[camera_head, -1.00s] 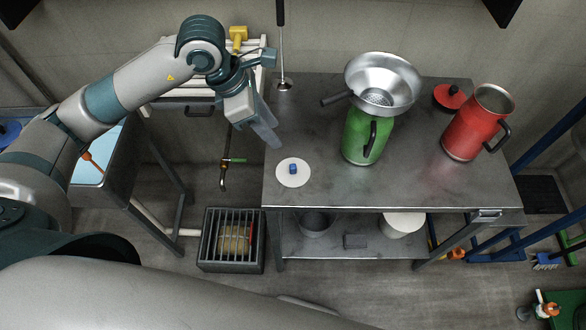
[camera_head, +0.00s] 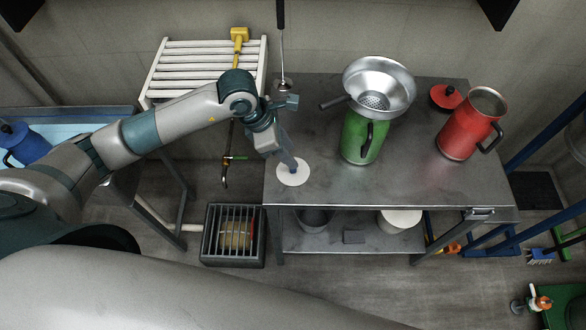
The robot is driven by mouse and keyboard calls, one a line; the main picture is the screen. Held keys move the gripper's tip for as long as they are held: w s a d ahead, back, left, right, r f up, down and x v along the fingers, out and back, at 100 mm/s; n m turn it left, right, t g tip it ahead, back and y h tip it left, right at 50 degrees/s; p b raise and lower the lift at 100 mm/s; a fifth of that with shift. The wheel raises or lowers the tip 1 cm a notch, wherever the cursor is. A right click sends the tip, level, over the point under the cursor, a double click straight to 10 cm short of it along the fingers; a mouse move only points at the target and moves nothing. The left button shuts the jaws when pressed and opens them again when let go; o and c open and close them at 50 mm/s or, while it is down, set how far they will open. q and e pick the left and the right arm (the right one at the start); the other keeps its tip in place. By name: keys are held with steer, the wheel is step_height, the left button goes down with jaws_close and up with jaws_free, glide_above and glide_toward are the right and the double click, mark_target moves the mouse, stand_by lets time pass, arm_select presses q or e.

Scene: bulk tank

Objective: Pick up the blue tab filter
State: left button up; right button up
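The blue tab filter is a white disc (camera_head: 293,177) lying flat near the front left corner of the metal table. Its small blue tab is mostly hidden by my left gripper (camera_head: 290,164). The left gripper points down over the disc with its fingertips at the tab. I cannot tell whether the fingers are apart or closed on the tab. My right gripper is not in view.
A green can (camera_head: 361,138) with a metal strainer funnel (camera_head: 380,84) on top stands mid-table. A red can (camera_head: 467,128) and a red lid (camera_head: 446,96) are at the right. The table (camera_head: 400,186) is clear in front. A slatted white rack (camera_head: 190,68) stands behind my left arm.

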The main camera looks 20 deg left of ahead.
mark_target(289, 172)
arm_select(q)
steer(key=shift+f+p, duration=0.25)
steer(key=shift+p, duration=0.1)
step_height(289, 172, down, 4)
steer(key=shift+s+d+r+p, duration=0.1)
steer(key=shift+d+p, duration=0.05)
steer(key=shift+p, duration=1)
steer(key=shift+d+f, duration=0.15)
steer(key=shift+f, duration=0.4)
jaws_close()
